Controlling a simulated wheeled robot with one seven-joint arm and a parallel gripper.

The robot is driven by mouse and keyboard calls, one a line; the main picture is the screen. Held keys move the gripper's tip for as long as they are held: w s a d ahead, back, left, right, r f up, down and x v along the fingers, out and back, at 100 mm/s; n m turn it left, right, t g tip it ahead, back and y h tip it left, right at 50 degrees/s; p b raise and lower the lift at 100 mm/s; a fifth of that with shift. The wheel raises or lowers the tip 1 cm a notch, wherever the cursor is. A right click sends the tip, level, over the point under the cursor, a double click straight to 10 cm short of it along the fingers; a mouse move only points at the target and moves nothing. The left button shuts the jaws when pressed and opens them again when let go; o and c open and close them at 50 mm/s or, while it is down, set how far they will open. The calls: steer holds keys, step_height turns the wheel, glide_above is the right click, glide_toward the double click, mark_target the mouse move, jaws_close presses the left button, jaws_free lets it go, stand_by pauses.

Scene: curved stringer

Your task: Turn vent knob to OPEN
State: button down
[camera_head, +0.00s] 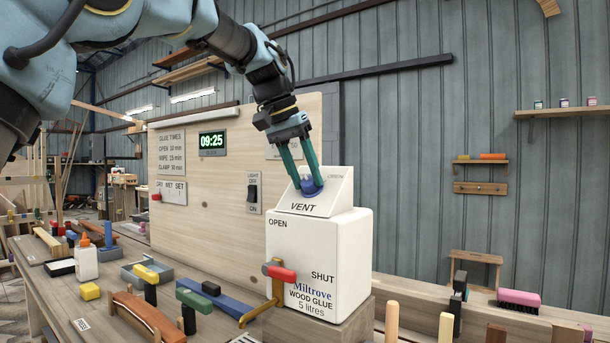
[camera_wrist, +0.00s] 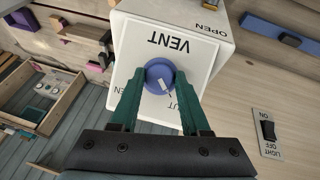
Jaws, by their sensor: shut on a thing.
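The vent knob (camera_head: 311,189) is round and blue, on the sloped white panel (camera_head: 325,205) marked VENT, on top of the white Miltrove wood glue container (camera_head: 345,245). My gripper (camera_head: 311,183) reaches down from above with its green fingers shut on the knob. In the wrist view the knob (camera_wrist: 160,74) sits between the two fingertips, one on each side. A pale mark shows on its face. Part of a label ending in UT shows beside the right finger and part of another by the left finger.
A red-handled tap (camera_head: 280,273) with its own OPEN and SHUT labels is on the container's front. A light switch (camera_head: 253,192) is on the wooden board behind. Clamps and a glue bottle (camera_head: 86,258) crowd the bench at left. Wooden pegs stand at the front right.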

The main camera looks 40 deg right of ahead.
steer(key=m, duration=0.1)
steer(key=m+t+p, duration=0.1)
steer(key=m, duration=0.1)
steer(key=shift+s+d+r+y, duration=0.1)
steer(key=shift+s+r+y, duration=0.05)
steer(key=shift+y, duration=0.25)
steer(key=m+t, duration=0.2)
steer(key=m, duration=0.2)
steer(key=shift+s, duration=0.15)
steer(key=m+t, duration=0.1)
steer(key=m, duration=0.1)
steer(key=m+t, duration=0.1)
steer(key=m, duration=0.1)
steer(key=shift+s+f, duration=0.15)
steer(key=shift+f, duration=0.05)
steer(key=m+t+h+b, duration=0.1)
steer(key=m, duration=0.3)
steer(key=shift+s, duration=0.1)
steer(key=shift+m+t+b, duration=0.3)
steer(key=shift+m, duration=0.1)
steer(key=shift+c, duration=1.9)
jaws_free()
